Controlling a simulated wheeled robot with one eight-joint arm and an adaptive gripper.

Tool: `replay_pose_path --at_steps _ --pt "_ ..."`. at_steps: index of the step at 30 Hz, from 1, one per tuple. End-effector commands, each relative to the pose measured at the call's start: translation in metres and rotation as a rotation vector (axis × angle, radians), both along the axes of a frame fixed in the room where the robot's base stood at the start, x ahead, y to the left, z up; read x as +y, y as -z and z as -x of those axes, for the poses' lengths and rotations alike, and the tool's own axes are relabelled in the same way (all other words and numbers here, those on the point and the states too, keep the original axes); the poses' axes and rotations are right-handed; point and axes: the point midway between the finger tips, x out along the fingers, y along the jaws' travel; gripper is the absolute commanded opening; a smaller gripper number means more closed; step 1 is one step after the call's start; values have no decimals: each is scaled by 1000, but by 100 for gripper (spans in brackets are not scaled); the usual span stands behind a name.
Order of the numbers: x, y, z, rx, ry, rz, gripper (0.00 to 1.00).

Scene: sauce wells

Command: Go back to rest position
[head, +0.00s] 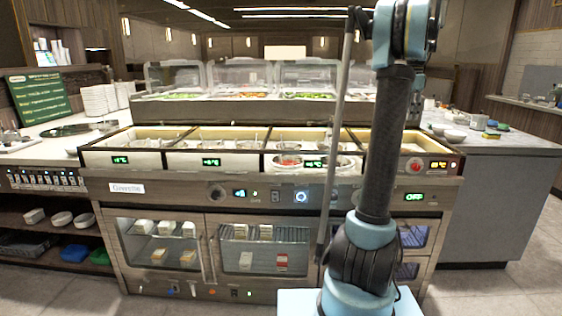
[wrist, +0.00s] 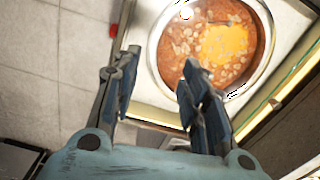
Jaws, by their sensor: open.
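My gripper (wrist: 153,98) is open in the wrist view, its two dark fingers apart with nothing between them. In the wrist view a round metal well (wrist: 160,93) holds reddish-brown sauce with pale bits (wrist: 185,48) and a yellow-orange patch. The well lies beyond the fingertips, and the right finger overlaps its lower rim in the picture. In the head view my arm rises in front of the counter's right part, and my gripper is out of that frame.
The steel counter (head: 130,186) with several sauce wells and lit displays stands in front of me. Clear food covers (head: 235,75) stand behind it. White bowls (head: 455,135) sit on the right side counter (head: 500,146). Tiled floor (head: 490,295) is clear at the lower right.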

Motion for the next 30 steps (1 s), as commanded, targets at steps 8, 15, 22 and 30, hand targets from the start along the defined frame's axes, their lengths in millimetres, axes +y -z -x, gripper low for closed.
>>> replay_pose_path --at_steps 8,15,22,30 --pt "61 3 33 -15 -164 12 40" --pt "127 18 81 -36 -370 27 40" --pt "183 43 134 -54 -568 45 40" --pt "238 85 199 -75 -801 67 40"
